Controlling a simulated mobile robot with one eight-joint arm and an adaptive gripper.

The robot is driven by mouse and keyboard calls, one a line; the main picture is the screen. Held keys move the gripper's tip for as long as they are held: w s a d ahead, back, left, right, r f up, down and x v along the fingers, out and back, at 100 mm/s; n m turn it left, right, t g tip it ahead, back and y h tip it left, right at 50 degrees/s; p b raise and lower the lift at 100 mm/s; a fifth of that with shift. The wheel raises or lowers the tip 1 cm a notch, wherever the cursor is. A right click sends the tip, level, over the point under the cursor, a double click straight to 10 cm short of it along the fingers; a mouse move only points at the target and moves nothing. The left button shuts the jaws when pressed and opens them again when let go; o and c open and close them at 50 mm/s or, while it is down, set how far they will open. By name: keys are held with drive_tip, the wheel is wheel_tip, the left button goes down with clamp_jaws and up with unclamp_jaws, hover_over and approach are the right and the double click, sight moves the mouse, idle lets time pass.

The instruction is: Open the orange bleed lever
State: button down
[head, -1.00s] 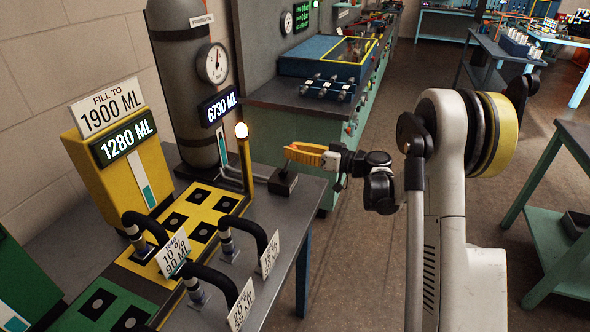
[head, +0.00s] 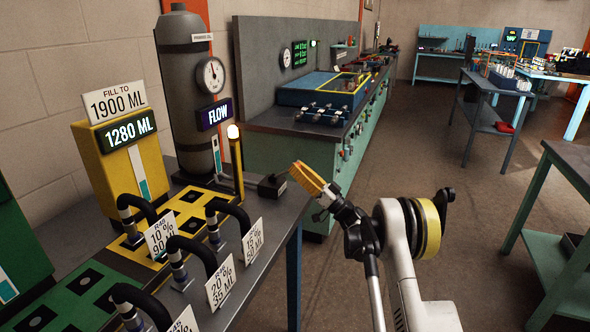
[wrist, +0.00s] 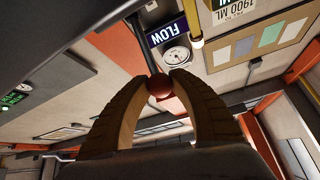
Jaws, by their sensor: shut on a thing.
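My gripper (head: 298,168), with its curved orange-brown fingers, is above and to the right of a small dark block (head: 272,188) at the bench's right edge. In the wrist view its two fingertips (wrist: 164,78) close around a small red-orange ball-shaped knob (wrist: 160,88). In the head view the knob is not distinguishable from the fingers. The display (head: 214,115) on the grey tank (head: 183,65) reads FLOW.
The yellow tank's display (head: 130,131) reads 1280 ML under a FILL TO 1900 ML sign (head: 115,101). A lit post (head: 236,165) stands close left of the dark block. Black hoses (head: 190,250) with tags fill the bench front. Open floor (head: 450,200) lies right.

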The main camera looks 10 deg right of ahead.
idle(0.4)
drive_tip(key=c, duration=1.1)
unclamp_jaws()
drive_tip(key=shift+d, duration=0.1)
drive_tip(key=v, duration=1.2)
drive_tip(key=shift+f, duration=0.1)
